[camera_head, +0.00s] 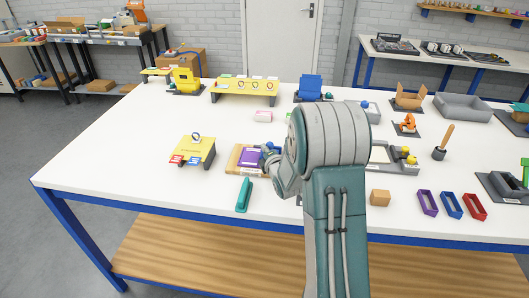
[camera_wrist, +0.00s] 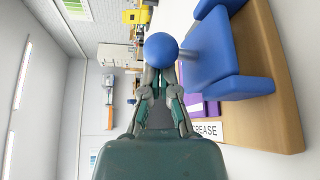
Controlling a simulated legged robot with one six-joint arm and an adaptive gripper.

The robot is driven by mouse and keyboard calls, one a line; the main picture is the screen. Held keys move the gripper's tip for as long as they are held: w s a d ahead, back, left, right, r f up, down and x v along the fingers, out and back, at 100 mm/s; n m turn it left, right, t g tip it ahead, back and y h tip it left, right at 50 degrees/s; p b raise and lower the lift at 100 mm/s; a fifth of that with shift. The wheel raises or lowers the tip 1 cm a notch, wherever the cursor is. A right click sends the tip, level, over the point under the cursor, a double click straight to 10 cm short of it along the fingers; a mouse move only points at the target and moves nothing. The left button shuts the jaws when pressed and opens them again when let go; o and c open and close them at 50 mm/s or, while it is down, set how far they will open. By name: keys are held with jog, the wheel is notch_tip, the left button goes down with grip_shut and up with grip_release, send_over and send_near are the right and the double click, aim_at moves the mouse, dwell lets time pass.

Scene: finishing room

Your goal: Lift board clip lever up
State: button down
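A clip with a blue lever (camera_wrist: 206,57) is mounted on a wooden board (camera_wrist: 268,95), which lies on the white table. The lever ends in a round blue knob (camera_wrist: 161,50). A purple sheet and a label reading "…REASE" show on the board in the wrist view. The board also shows in the head view (camera_head: 236,156), left of my arm. My gripper (camera_wrist: 161,74) is right at the knob. Its two fingers converge toward it, and the knob covers the fingertips. I cannot tell whether they are closed on it. In the head view my arm hides much of the clip.
A yellow stand (camera_head: 194,150) with tags is left of the board. A teal handle (camera_head: 243,194) lies just in front of it. A wooden block (camera_head: 380,197) and coloured frames (camera_head: 451,205) lie at right. The table's front left is clear.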

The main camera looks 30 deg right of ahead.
jog(key=shift+s+d+r+m+t, duration=0.2)
jog(key=shift+d+m+t, duration=0.15)
jog(key=shift+m, duration=0.3)
jog(key=shift+s+d+r+m+t, duration=0.1)
jog(key=shift+d+r+m+t, duration=0.2)
jog(key=shift+m, duration=0.35)
jog(key=shift+s+d+m+t+h, duration=0.15)
jog(key=shift+s+d+m+t, duration=0.2)
jog(key=shift+m, duration=0.4)
jog(key=shift+s+d+m+t+h, duration=0.15)
jog(key=shift+m+t, duration=0.25)
jog(key=shift+m, duration=0.35)
jog(key=shift+s+d+r, duration=0.15)
jog(key=shift+d, duration=0.2)
jog(key=shift+s+d, duration=0.25)
jog(key=shift+d, duration=0.15)
notch_tip(320, 180, up, 10)
